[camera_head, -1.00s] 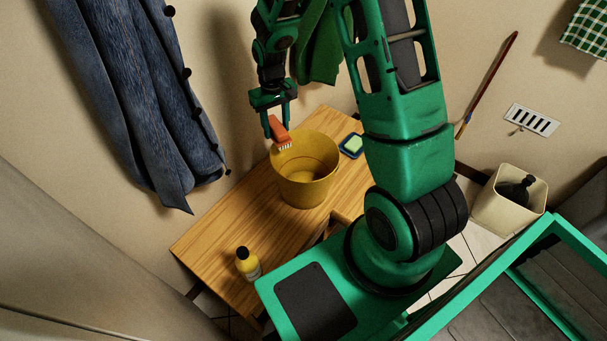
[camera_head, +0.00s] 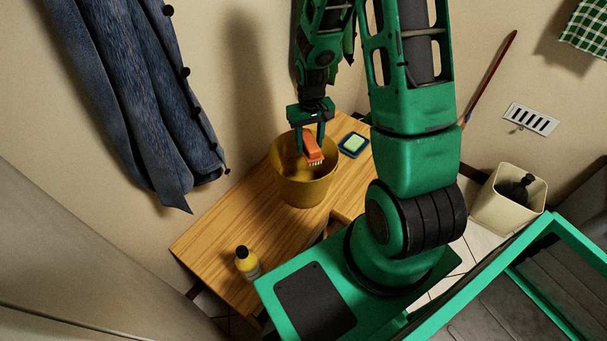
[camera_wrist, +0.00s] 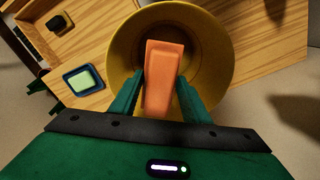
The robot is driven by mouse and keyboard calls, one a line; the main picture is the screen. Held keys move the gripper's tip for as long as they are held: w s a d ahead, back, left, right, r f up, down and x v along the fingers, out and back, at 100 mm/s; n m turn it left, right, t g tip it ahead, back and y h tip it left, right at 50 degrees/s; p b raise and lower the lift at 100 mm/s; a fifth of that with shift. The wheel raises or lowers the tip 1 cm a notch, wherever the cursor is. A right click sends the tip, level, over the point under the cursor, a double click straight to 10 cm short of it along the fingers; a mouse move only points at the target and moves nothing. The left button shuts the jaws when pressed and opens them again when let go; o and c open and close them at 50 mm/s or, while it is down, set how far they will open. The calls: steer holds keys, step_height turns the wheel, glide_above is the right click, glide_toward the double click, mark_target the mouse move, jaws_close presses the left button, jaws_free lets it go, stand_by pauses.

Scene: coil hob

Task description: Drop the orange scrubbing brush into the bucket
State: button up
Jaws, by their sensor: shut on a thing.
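The orange scrubbing brush (camera_head: 312,148) with pale bristles is held between the fingers of my gripper (camera_head: 309,142). It is over the mouth of the yellow bucket (camera_head: 303,190), which stands upright on the wooden bench. In the wrist view the brush (camera_wrist: 162,75) lies between my two fingertips (camera_wrist: 160,92), and the round bucket rim (camera_wrist: 222,50) surrounds most of it from behind. My gripper is shut on the brush. How far the brush is above the rim or inside it is hard to tell.
A blue dish with a pale green sponge (camera_head: 353,145) sits behind the bucket to the right. A yellow bottle with a black cap (camera_head: 246,263) stands at the bench's near left. The wooden bench (camera_head: 225,228) is bare between them. A cream bin (camera_head: 508,200) stands on the floor at right.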

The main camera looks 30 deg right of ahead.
steer(key=shift+f, duration=0.5)
steer(key=o, duration=1)
steer(key=shift+r, duration=0.1)
step_height(320, 180, up, 10)
steer(key=shift+f, duration=0.1)
steer(key=shift+r, duration=0.35)
